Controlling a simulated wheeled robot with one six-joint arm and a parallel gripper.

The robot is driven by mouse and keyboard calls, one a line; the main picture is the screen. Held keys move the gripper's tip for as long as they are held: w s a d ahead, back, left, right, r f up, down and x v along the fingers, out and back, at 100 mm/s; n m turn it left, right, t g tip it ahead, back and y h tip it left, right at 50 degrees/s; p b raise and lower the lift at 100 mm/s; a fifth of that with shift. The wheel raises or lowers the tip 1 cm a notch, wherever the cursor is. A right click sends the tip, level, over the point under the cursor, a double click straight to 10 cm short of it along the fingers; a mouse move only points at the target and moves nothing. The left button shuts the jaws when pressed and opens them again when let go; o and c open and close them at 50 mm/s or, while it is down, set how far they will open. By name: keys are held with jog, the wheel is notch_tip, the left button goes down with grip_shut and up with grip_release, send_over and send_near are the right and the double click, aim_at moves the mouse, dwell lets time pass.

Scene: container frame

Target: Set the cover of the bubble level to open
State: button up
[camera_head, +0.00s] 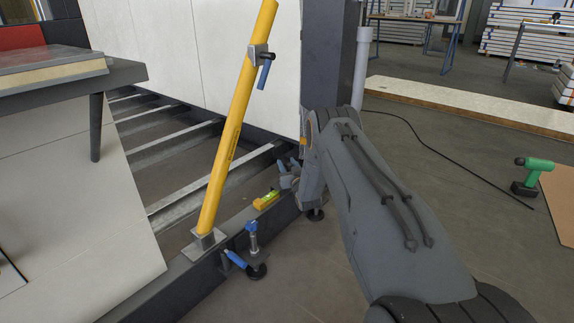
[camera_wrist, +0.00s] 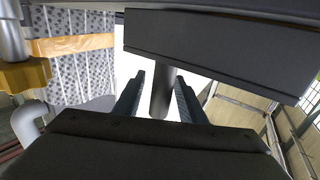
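The bubble level (camera_head: 266,199) is a small yellow-green block lying on the dark lower beam of the container frame, right of the foot of the yellow prop. Its cover is too small to make out. My gripper (camera_head: 287,165) is just above and to the right of the level, near the frame's corner, apart from it. In the wrist view my gripper (camera_wrist: 160,82) has its two dark fingers spread apart. A grey cylindrical part (camera_wrist: 162,95) shows between them, with gaps on both sides; I cannot tell how far away it is. The level is not recognisable in the wrist view.
The slanted yellow prop (camera_head: 234,120) stands left of the level. A blue-handled clamp or jack (camera_head: 252,238) is in front of it. A dark corner post (camera_head: 340,60) rises behind my arm. A green drill (camera_head: 531,176) stands far right. The floor right of my arm is mostly clear.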

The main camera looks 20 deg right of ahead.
jog(key=s+p, duration=0.1)
jog(key=s, duration=0.1)
jog(key=s+p, duration=0.1)
jog(key=s, duration=0.1)
jog(key=s+p, duration=0.1)
jog(key=s, duration=0.2)
jog(key=shift+a+r+p, duration=0.1)
jog(key=shift+a+p, duration=0.2)
jog(key=shift+s, duration=0.3)
